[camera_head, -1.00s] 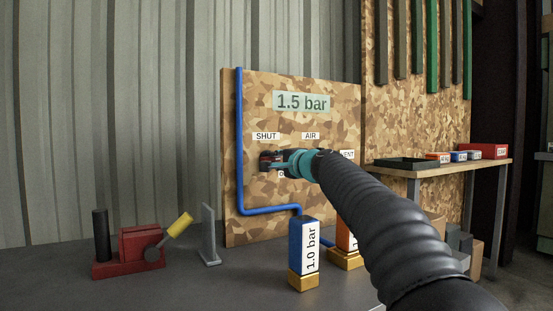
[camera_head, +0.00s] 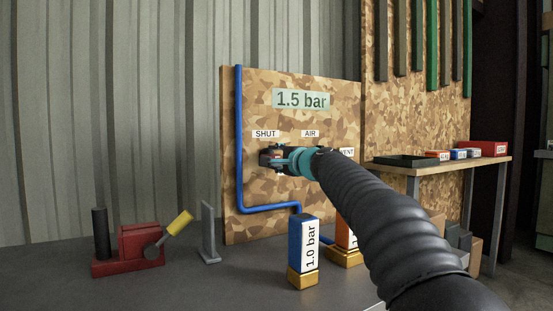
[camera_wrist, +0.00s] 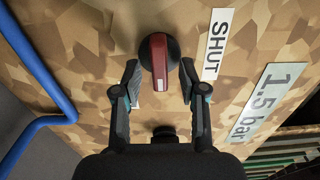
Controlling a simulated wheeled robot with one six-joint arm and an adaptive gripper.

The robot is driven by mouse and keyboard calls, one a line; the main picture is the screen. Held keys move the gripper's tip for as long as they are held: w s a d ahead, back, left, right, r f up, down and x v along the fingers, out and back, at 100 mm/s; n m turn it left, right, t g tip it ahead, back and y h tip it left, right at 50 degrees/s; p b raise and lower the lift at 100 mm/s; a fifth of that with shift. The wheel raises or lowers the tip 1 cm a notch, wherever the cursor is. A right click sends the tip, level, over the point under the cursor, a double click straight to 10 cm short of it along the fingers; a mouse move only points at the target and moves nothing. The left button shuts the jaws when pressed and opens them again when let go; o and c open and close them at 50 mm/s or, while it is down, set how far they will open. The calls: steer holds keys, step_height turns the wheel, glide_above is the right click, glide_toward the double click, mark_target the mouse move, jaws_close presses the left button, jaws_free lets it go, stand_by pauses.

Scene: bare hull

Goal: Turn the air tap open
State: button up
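A tap with a red lever on a round black hub (camera_wrist: 158,62) is on the camouflage-patterned panel (camera_head: 330,190). A SHUT label (camera_wrist: 218,45) is beside it in the wrist view; in the head view, the SHUT (camera_head: 265,133) and AIR (camera_head: 310,133) labels are above my gripper. My gripper (camera_wrist: 159,72), also in the head view (camera_head: 270,157), is open. Its fingers stand on either side of the red lever, with gaps showing. I cannot tell how deep the lever sits between them. My gripper hides most of the tap in the head view.
A black knob (camera_wrist: 165,132) is partly hidden behind my gripper. A 1.5 bar sign (camera_head: 301,99) is above. A blue pipe (camera_head: 240,140) runs down the panel's left edge. A blue 1.0 bar block (camera_head: 303,247) and red device (camera_head: 140,245) stand on the bench.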

steer(key=v, duration=1.2)
steer(key=shift+d, duration=0.1)
